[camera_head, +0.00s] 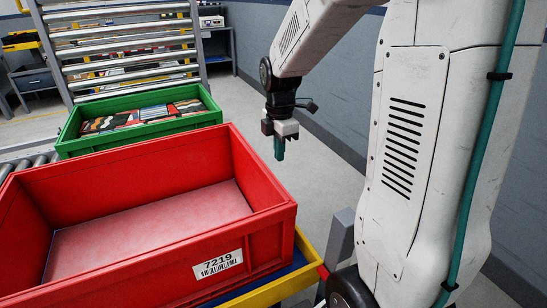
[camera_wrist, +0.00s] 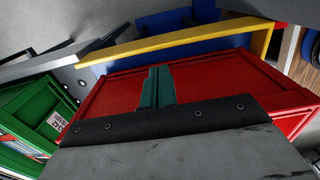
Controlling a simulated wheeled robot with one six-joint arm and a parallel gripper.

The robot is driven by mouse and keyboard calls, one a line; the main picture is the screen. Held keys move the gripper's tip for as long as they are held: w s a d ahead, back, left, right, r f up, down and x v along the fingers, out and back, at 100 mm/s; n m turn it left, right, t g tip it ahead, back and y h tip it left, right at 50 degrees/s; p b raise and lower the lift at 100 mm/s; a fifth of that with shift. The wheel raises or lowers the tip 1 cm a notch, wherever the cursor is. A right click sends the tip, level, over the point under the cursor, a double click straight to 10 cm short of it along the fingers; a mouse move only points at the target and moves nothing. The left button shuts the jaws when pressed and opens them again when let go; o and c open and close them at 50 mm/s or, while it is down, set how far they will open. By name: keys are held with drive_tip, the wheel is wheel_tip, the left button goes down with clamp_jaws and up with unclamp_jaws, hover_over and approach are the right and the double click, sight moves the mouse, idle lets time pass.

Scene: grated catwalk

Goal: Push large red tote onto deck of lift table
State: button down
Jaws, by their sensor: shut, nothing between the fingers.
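The large red tote (camera_head: 150,268) fills the lower left of the head view, upright and empty, with a label reading 7219. Its red side also shows in the wrist view (camera_wrist: 215,82). The blue deck (camera_head: 262,285) with a yellow edge (camera_head: 308,250), apparently the lift table, shows under and beside the tote's near right corner; the tote hides how much lies on it. My gripper (camera_head: 279,148) is shut and empty, pointing down beyond the tote's right far corner. Its teal fingers (camera_wrist: 157,87) overlap the red tote in the wrist view; contact cannot be told.
A green tote (camera_head: 140,121) with books or packets stands directly behind the red one. Conveyor rollers (camera_head: 25,162) lie at the left, and an upright roller section (camera_head: 122,50) stands behind. A grey post (camera_head: 340,238) is near the deck's right. Floor is clear toward the right wall.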

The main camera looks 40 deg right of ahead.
wheel_tip(320, 180, up, 8)
drive_tip(key=w+a+f+n, duration=0.1)
drive_tip(key=w+a+n, duration=0.15)
drive_tip(key=a, duration=1.15)
drive_tip(key=d+f+m, duration=0.1)
drive_tip(key=d+f, duration=0.3)
drive_tip(key=f, duration=0.6)
drive_tip(key=shift+w+d, duration=0.35)
drive_tip(key=shift+m, duration=0.25)
